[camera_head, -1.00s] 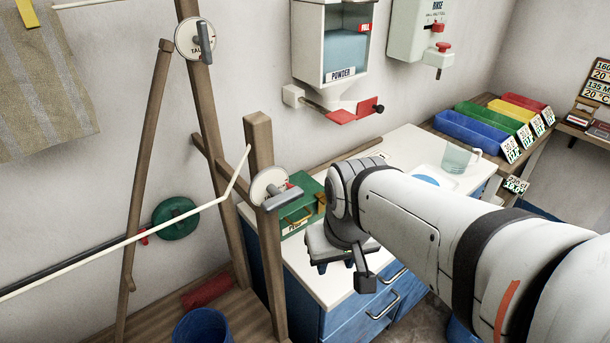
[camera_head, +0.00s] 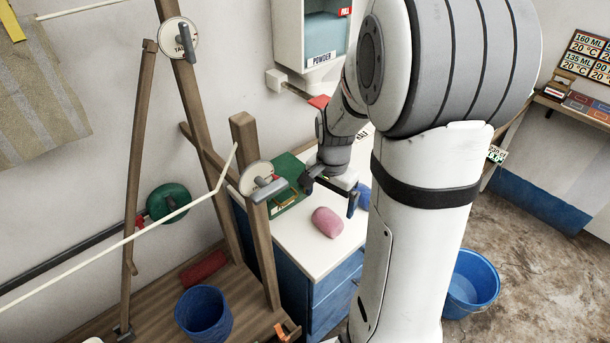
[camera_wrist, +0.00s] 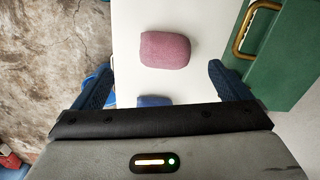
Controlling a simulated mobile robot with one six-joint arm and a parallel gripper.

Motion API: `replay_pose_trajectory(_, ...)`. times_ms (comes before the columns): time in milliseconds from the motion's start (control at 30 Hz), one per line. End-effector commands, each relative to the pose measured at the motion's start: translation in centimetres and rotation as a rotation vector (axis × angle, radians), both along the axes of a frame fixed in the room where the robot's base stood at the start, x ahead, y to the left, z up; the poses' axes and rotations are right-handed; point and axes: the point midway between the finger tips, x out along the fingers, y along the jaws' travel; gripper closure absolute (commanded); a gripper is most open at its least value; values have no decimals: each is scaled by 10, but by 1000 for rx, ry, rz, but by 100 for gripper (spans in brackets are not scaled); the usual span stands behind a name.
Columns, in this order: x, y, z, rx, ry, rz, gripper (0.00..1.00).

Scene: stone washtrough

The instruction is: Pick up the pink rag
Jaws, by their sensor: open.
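The pink rag (camera_head: 327,222) is a rounded bundle lying on the white counter top (camera_head: 295,238), near its front edge. It also shows in the wrist view (camera_wrist: 165,49), ahead of and between my fingers but apart from them. My gripper (camera_head: 338,196) is open and empty, just behind the rag in the head view. In the wrist view its two dark blue fingers (camera_wrist: 160,82) stand wide apart.
A green box (camera_head: 286,182) with a brass handle stands on the counter beside the rag. A blue object (camera_wrist: 154,101) lies close to my gripper. Wooden posts with dials stand left of the counter. A blue bucket (camera_head: 471,284) is on the floor at right.

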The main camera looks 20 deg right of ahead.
Motion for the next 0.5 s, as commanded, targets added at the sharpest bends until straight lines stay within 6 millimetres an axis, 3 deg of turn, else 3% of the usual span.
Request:
replay_pose_trajectory(200, 16, -19, -20, 10, 33, -176, 4)
replay_pose_trajectory(500, 17, -20, -51, 12, 39, -199, 4)
